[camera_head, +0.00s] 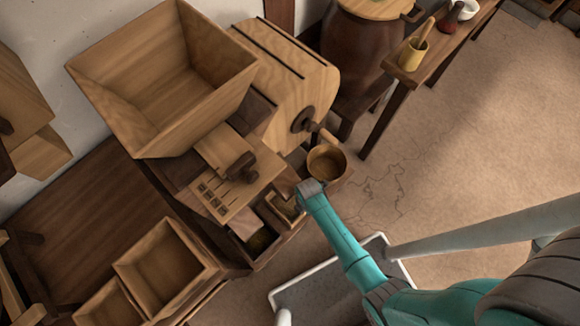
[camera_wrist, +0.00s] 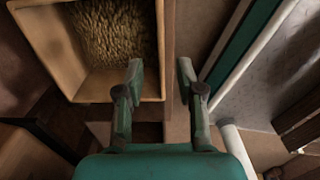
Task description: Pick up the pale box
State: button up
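A small pale wooden box (camera_wrist: 115,88) with grain in it fills the upper left of the wrist view. In the head view the pale box (camera_head: 273,203) sits low at the front of the wooden machine, partly hidden by my gripper. My gripper (camera_wrist: 160,75) is open and empty. In the wrist view one finger overlaps the inside of the box and the other lies beyond its right wall. I cannot tell how far above the rim they are. The head view shows my gripper (camera_head: 309,188) from above, its fingertips hidden.
A darker compartment (camera_head: 236,252) with grain is beside the pale box. A round wooden bowl (camera_head: 326,164) stands close behind my gripper. A large hopper (camera_head: 150,85) and a drum (camera_head: 300,80) rise behind. Open wooden bins (camera_head: 165,267) stand at lower left.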

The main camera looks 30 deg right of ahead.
jog(key=shift+s+a+f, duration=0.1)
jog(key=shift+f, duration=1.25)
jog(key=shift+a+f, duration=0.1)
jog(key=shift+f, duration=1.2)
grip_shut()
